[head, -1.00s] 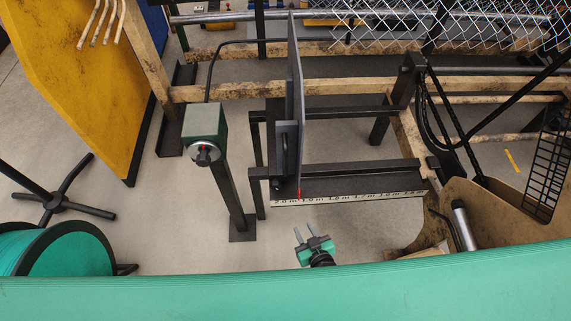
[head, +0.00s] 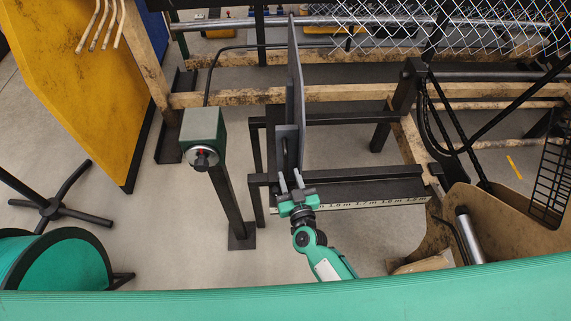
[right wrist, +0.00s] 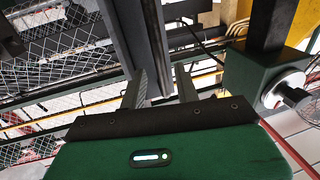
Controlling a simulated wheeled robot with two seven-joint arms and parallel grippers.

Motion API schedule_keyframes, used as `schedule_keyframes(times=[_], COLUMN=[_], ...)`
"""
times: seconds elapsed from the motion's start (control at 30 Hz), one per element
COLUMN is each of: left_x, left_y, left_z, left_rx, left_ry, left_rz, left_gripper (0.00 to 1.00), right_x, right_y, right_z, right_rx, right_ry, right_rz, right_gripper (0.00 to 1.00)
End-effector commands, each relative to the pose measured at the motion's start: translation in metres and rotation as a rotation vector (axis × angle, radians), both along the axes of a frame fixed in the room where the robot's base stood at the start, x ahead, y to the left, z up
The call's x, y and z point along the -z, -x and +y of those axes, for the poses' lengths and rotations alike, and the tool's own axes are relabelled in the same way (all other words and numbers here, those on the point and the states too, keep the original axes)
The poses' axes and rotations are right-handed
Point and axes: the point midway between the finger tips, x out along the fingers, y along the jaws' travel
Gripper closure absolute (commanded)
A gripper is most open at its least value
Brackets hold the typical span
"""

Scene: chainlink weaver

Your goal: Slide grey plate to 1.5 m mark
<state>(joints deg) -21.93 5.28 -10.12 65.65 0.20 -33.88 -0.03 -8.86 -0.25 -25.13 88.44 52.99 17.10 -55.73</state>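The grey plate (head: 297,90) stands upright, edge-on, on the dark frame in the head view. Its bracket (head: 287,140) is at the near side. The ruler (head: 370,202) runs along the frame's front, with numbers falling to the right. My right gripper (head: 291,178) covers its left end, so the plate's position on the scale is hidden. The right gripper is open, its fingertips at the bracket's near end. In the right wrist view, the plate (right wrist: 155,45) shows beyond and between the parted fingers (right wrist: 160,88); contact cannot be told. The left gripper is out of view.
A green box with a round knob (head: 203,140) stands on a post left of the plate. Wooden beams (head: 350,92) and chain-link mesh (head: 480,22) lie behind. A brown panel (head: 500,225) is at the right. Open floor lies in front of the frame.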

Motion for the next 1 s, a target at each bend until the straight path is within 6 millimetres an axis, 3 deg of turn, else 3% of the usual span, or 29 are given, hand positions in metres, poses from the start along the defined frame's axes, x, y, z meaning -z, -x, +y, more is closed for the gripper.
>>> schedule_keyframes(times=[0.1,0.3,0.73,0.9,1.0], left_x=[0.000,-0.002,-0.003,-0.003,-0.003], left_y=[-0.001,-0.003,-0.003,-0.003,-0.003], left_z=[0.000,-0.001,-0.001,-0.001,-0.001], left_rx=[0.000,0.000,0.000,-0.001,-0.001], left_ry=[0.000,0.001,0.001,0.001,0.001], left_rz=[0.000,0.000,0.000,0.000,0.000], left_gripper=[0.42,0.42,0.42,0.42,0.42], right_x=[0.000,0.000,0.000,0.000,0.000], right_y=[-0.020,-0.042,-0.050,-0.050,-0.049], right_z=[0.004,0.009,0.010,0.010,0.010], right_rx=[0.000,0.000,0.000,0.000,0.000], right_ry=[0.001,0.000,0.000,0.000,0.000], right_rz=[-0.002,0.000,0.001,0.001,0.001], right_gripper=[0.68,0.68,0.68,1.00,1.00])
